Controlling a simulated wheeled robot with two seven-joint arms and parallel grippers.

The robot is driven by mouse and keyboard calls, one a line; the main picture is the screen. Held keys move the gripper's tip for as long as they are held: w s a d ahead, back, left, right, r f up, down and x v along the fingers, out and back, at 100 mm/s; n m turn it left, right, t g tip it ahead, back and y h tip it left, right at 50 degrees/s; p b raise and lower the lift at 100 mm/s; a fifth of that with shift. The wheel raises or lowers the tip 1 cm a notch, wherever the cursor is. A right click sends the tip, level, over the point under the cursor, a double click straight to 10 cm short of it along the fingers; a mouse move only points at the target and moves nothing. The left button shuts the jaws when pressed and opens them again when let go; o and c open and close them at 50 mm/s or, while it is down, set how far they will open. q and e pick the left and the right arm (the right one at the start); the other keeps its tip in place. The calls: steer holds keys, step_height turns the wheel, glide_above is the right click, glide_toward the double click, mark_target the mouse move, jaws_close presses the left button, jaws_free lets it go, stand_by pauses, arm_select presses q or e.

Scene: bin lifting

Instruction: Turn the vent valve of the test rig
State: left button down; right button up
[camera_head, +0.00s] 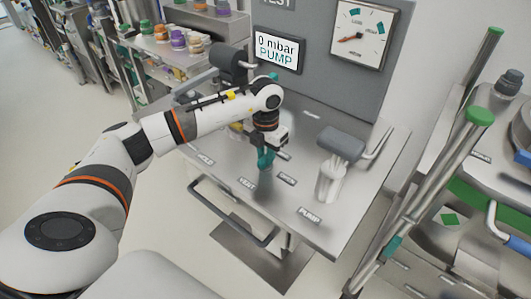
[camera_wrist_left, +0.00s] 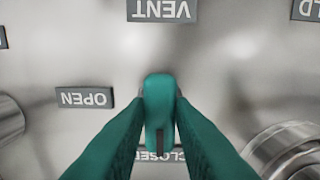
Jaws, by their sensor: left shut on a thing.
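The vent valve's teal handle (camera_wrist_left: 159,88) shows in the left wrist view, with a dark mark on its lower end toward the CLOSED label (camera_wrist_left: 176,156), which is partly covered. The OPEN label (camera_wrist_left: 86,97) is to the left and the VENT label (camera_wrist_left: 162,9) is above. My left gripper (camera_head: 265,158) reaches down to the rig's panel near the VENT label in the head view. Its teal fingers (camera_wrist_left: 160,110) are shut on the handle, one on each side. In the head view the fingers hide most of the valve. My right gripper is not in view.
The display (camera_head: 277,50) reads 0 mbar PUMP. A dial gauge (camera_head: 363,37) with a red needle is beside it. A grey-handled lever (camera_head: 342,144) with a pale cylinder stands right of my gripper. A rail (camera_head: 228,212) runs along the rig's front. Green-capped posts (camera_head: 480,116) stand at right.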

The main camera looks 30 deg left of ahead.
mark_target(265, 157)
arm_select(q)
steer(key=c, duration=1.2)
jaws_free()
steer(key=shift+c, duration=0.2)
step_height(265, 157, up, 12)
steer(key=b, duration=0.2)
